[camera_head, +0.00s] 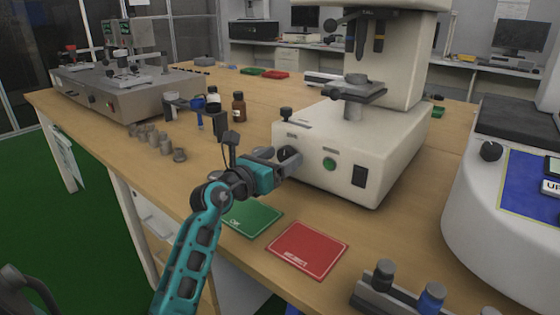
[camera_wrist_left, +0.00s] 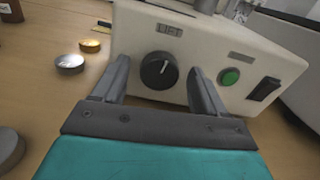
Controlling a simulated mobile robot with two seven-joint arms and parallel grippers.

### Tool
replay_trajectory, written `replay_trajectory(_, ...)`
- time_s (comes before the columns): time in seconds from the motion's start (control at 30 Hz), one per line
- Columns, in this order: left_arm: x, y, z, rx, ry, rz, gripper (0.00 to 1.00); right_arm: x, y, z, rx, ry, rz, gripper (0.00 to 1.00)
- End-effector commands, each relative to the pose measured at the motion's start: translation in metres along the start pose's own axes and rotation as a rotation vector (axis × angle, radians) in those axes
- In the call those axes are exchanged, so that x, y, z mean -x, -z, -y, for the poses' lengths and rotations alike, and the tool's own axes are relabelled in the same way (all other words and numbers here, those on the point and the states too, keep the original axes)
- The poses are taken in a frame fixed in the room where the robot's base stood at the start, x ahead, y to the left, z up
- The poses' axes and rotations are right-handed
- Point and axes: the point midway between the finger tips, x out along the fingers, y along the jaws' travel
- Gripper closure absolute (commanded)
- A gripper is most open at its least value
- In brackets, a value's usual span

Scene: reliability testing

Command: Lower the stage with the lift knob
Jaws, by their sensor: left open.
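The black lift knob (camera_wrist_left: 159,70) is on the front of the white machine under a "LIFT" label, with a white pointer line on its face. It also shows in the head view (camera_head: 287,155), partly hidden by my gripper. The stage (camera_head: 360,90) is a dark plate on a post above the machine's base (camera_head: 345,150). My left gripper (camera_wrist_left: 160,80) is open, its two fingers on either side of the knob with a gap on each side; in the head view it (camera_head: 277,158) is right at the machine's front. Whether the fingers touch the knob is unclear. My right gripper is not in view.
A green button (camera_wrist_left: 230,76) and a black switch (camera_wrist_left: 264,89) sit right of the knob. A green mat (camera_head: 250,217) and a red mat (camera_head: 307,249) lie on the table in front. Small metal cylinders (camera_head: 160,142) and bottles (camera_head: 238,107) stand to the left.

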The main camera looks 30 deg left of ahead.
Motion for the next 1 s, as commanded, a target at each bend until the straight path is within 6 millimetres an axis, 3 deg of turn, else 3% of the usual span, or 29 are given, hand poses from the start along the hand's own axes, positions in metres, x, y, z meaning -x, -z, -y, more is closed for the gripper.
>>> replay_trajectory(0.33, -0.004, -0.0002, 0.0002, 0.0, 0.0, 0.0, 0.27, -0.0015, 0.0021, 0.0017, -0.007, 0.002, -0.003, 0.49)
replay_trajectory(0.9, -0.0037, -0.0002, 0.0001, 0.0, 0.0, 0.0, 0.81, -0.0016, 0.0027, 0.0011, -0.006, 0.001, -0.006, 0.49)
replay_trajectory(1.0, -0.0036, -0.0005, 0.0002, 0.002, 0.0, 0.0, 0.84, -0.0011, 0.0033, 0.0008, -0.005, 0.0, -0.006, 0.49)
